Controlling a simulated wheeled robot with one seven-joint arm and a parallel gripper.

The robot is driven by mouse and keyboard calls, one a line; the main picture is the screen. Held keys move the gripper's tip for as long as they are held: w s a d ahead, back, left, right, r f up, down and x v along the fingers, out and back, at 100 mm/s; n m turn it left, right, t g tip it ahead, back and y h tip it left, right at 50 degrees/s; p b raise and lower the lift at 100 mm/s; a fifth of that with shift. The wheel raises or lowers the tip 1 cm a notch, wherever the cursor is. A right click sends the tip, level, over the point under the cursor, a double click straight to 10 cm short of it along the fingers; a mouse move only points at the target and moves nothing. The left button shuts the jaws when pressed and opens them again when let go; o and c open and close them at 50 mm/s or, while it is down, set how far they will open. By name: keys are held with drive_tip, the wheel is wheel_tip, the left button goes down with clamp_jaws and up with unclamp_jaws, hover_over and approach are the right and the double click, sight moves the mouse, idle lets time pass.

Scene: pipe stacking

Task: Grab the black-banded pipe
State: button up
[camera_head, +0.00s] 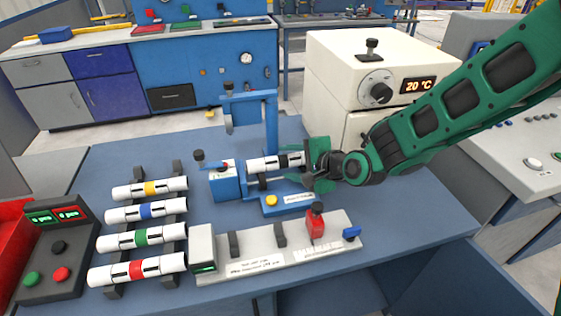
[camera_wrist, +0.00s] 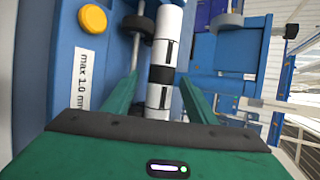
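The black-banded pipe (camera_head: 263,164) is white with a black band near its middle. It lies roughly level in the blue clamp fixture (camera_head: 226,186) at the table's middle. My gripper (camera_head: 306,167) is at the pipe's right end in the head view. In the wrist view, the pipe (camera_wrist: 166,48) runs between the two green fingers of my gripper (camera_wrist: 159,76). The fingers stand on either side near the black band, with gaps visible between them and the pipe. The pipe's near end is partly hidden by my gripper's palm.
A rack at left holds white pipes with yellow (camera_head: 151,188), blue (camera_head: 146,212), green (camera_head: 141,238) and red (camera_head: 136,269) bands. A grey fixture (camera_head: 268,262) with a red clamp stands in front. A white oven (camera_head: 335,70) stands behind. A yellow button (camera_wrist: 92,18) is beside the pipe.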

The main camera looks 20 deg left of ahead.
drive_tip(key=c, duration=1)
drive_tip(key=shift+c, duration=0.2)
drive_tip(key=shift+r, duration=0.15)
